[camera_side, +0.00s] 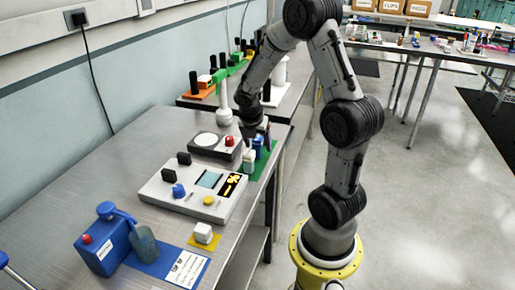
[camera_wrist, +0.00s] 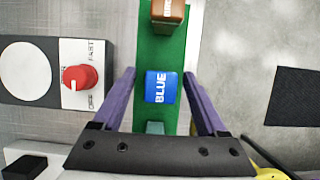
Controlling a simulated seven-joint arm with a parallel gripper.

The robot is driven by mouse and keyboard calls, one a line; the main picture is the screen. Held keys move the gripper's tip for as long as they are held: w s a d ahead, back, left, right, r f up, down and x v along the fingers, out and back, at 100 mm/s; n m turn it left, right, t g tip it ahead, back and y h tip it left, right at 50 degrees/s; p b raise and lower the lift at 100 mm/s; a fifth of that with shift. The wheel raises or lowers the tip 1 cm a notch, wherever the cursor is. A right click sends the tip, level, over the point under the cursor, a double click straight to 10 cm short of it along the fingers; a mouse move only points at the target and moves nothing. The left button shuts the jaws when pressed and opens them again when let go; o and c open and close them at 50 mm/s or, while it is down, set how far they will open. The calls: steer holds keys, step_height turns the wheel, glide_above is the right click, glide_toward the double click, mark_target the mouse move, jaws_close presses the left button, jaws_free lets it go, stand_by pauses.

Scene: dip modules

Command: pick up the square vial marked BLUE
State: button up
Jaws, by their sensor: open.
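In the wrist view the square vial marked BLUE (camera_wrist: 161,87) stands on a green strip (camera_wrist: 168,48), seen from above with its white lettering. The two purple fingers of my gripper (camera_wrist: 160,76) are open, one on each side of the vial, with a visible gap to each side. How far the fingertips are above or alongside it is hard to tell. In the side view my gripper is over the green strip (camera_side: 266,160) at the bench's right edge. A blue vial (camera_side: 257,142) shows just below it, partly hidden.
A brown labelled vial (camera_wrist: 167,10) and a teal-topped thing (camera_wrist: 155,128) share the strip, in line with the blue vial. A stirrer-like device with a red FAST/OFF knob (camera_wrist: 76,78) is to the left. A control panel (camera_side: 195,190) and blue container (camera_side: 103,243) stand nearer the camera.

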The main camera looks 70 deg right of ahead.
jaws_close()
stand_by(0.4)
